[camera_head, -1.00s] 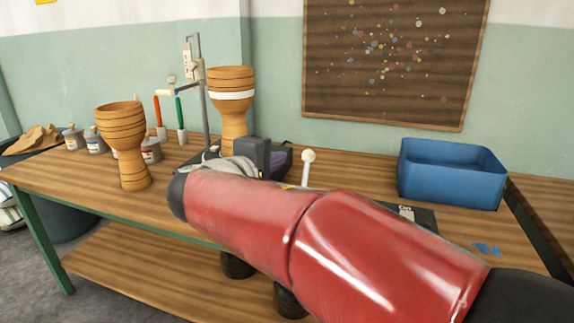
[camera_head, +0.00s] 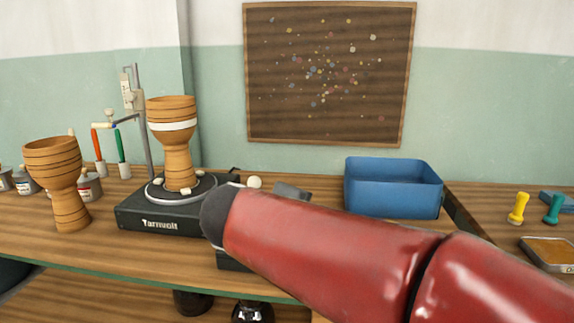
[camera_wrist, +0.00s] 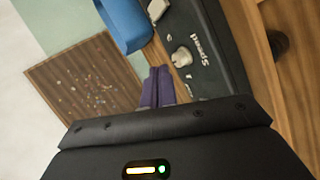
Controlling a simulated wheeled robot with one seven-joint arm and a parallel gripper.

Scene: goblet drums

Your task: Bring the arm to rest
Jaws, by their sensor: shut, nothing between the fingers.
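My gripper (camera_wrist: 158,82) shows in the wrist view with its purple-grey fingertips together and nothing between them. It points past a black control box (camera_wrist: 215,65) with a "Speed" label and a pale knob (camera_wrist: 181,57); I cannot tell the gap between them. In the head view my red arm reaches in from the lower right over the workbench, and my gripper cannot be made out behind it. A goblet drum with a white band (camera_head: 173,150) stands upright on a black turntable (camera_head: 150,217). A second goblet drum (camera_head: 62,185) stands upright on the bench at the left.
A blue bin (camera_head: 394,188) stands at the back right of the bench. A metal stand (camera_head: 145,145) rises behind the turntable. Paint jars (camera_head: 88,186) stand at the far left. Yellow and teal stampers (camera_head: 518,208) and an ink pad (camera_head: 551,252) lie at the right. A speckled board (camera_head: 327,80) hangs above.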

